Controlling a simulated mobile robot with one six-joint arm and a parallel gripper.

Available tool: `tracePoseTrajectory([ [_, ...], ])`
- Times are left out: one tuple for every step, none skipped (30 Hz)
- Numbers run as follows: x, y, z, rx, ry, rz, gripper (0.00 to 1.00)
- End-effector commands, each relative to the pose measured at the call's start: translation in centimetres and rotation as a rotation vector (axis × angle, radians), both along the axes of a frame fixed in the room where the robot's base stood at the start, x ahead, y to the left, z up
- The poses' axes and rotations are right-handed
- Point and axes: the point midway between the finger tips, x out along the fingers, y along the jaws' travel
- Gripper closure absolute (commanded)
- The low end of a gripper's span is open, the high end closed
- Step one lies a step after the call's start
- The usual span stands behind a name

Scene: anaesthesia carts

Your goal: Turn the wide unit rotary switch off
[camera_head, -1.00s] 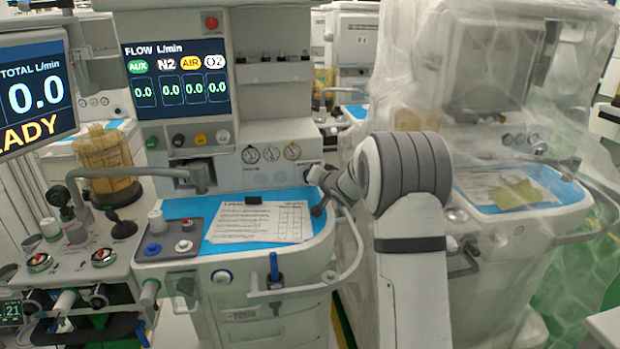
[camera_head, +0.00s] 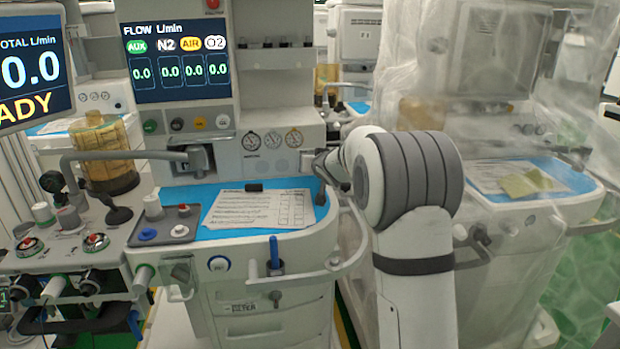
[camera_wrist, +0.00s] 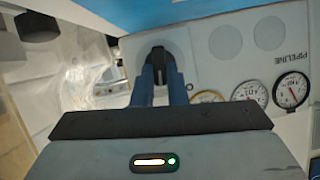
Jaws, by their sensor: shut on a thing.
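The wide unit (camera_head: 270,80), with its flow screen (camera_head: 180,62), stands in the middle left of the head view. Its rotary switch (camera_wrist: 158,62) is a black knob on a round grey plate on the gauge panel, close up in the wrist view. My gripper (camera_wrist: 160,75) has its blue fingers shut on the knob, one on each side. In the head view my gripper (camera_head: 308,160) is at the right end of the gauge panel, and the switch is hidden behind it. The knob's angle against any markings cannot be read.
Three round gauges (camera_wrist: 248,92) sit beside the switch in the wrist view. Below the panel is a blue worktop (camera_head: 190,195) with a paper sheet (camera_head: 258,208). A curved rail (camera_head: 345,255) runs around its right corner. A plastic-covered cart (camera_head: 490,120) stands close on the right.

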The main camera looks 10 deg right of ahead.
Motion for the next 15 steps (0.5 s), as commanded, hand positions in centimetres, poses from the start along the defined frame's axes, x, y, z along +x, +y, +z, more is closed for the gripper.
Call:
tracePoseTrajectory([
  [0.14,0.01,-0.01,-0.028,-0.019,0.0,1.0],
  [0.14,0.04,-0.05,-0.046,-0.019,0.0,1.0],
  [0.14,0.05,-0.07,-0.07,-0.02,-0.001,1.0],
  [0.12,0.06,-0.11,-0.085,-0.02,-0.002,1.0],
  [0.13,0.08,-0.13,-0.104,-0.021,-0.002,1.0],
  [0.14,0.09,-0.14,-0.128,-0.022,-0.004,1.0],
  [0.17,0.09,-0.15,-0.14,-0.025,-0.009,1.0],
  [0.22,0.1,-0.03,-0.157,-0.034,-0.012,1.0],
  [0.13,0.21,-0.16,-0.184,-0.037,-0.013,1.0],
  [0.06,0.28,-0.31,-0.2,-0.021,-0.007,1.0],
  [0.04,0.43,-0.34,-0.219,-0.016,0.003,1.0],
  [0.03,0.51,-0.4,-0.243,-0.013,0.005,1.0],
  [0.02,0.51,-0.43,-0.262,-0.012,0.004,1.0],
  [0.03,0.53,-0.46,-0.281,-0.012,0.004,1.0],
  [0.03,0.56,-0.45,-0.305,-0.012,0.003,1.0],
])
